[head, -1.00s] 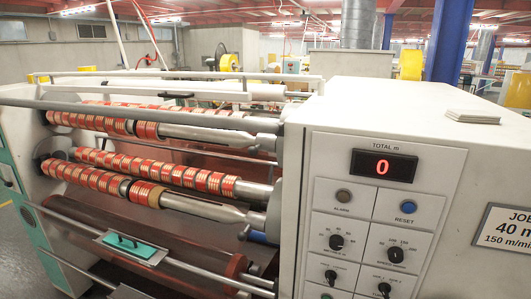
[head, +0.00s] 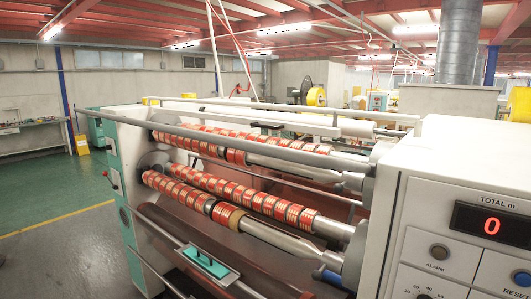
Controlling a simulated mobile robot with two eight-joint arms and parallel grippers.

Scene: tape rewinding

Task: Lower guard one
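The rewinding machine fills the middle of the head view. A long grey bar (head: 235,145) runs across its front above the upper shaft, from the left end frame to the right housing. Behind it is a pale rail (head: 310,129) with a dark handle (head: 267,125). Either could belong to a guard; I cannot tell which part is guard one. Red and gold tape rolls sit along the upper shaft (head: 198,144) and the lower shaft (head: 185,190), both uncovered from the front. Neither of my grippers is in view.
The control panel (head: 470,235) at right shows 0 on its red display (head: 490,224). A teal plate (head: 206,263) sits on the lower front rail. Green floor (head: 60,205) is open left of the machine. A yellow box (head: 82,145) stands farther back.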

